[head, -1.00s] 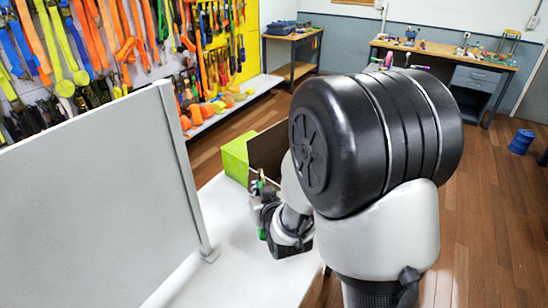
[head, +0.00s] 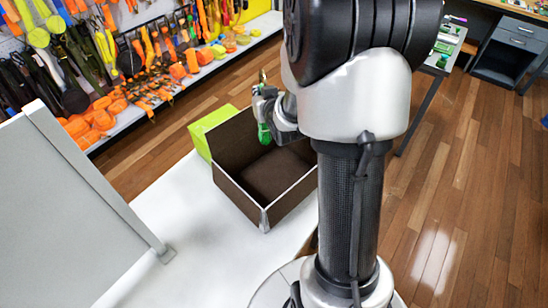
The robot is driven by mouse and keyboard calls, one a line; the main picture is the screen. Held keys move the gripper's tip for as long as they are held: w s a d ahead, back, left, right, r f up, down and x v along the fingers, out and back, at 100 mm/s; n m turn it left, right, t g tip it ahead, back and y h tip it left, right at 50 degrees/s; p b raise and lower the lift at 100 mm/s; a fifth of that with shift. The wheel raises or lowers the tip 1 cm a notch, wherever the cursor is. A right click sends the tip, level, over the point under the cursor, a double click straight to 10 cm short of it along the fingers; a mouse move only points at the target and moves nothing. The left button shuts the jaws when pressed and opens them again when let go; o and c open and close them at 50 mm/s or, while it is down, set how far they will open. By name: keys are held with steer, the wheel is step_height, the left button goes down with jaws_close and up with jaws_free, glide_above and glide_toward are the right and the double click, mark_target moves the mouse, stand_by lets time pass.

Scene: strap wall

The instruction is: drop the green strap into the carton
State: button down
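The carton (head: 236,196) is an open brown box with a dark inside, standing on the white table. My gripper (head: 264,116) is over the carton's back left part, partly hidden by my own arm. A small green piece, which looks like the green strap (head: 264,134), hangs at the gripper's fingers, and the gripper appears shut on it. The strap shows against the carton's back wall, above its floor. The carton's right side is hidden behind my arm.
A lime green box (head: 204,130) stands against the carton's back left side. A grey upright panel (head: 60,215) stands at the left of the white table (head: 205,240). Straps hang on the wall rack behind. Wooden floor is clear at the right.

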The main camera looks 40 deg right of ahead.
steer(key=s+d+r, duration=0.2)
steer(key=d, duration=0.2)
step_height(320, 180, down, 6)
steer(key=b, duration=0.3)
steer(key=shift+w+d+m+h, duration=0.15)
steer(key=shift+d+m+h, duration=0.1)
steer(key=shift+m+h, duration=0.15)
steer(key=c, duration=1.7)
jaws_free()
steer(key=v, duration=0.7)
steer(key=shift+a+r, duration=0.1)
steer(key=shift+r, duration=0.05)
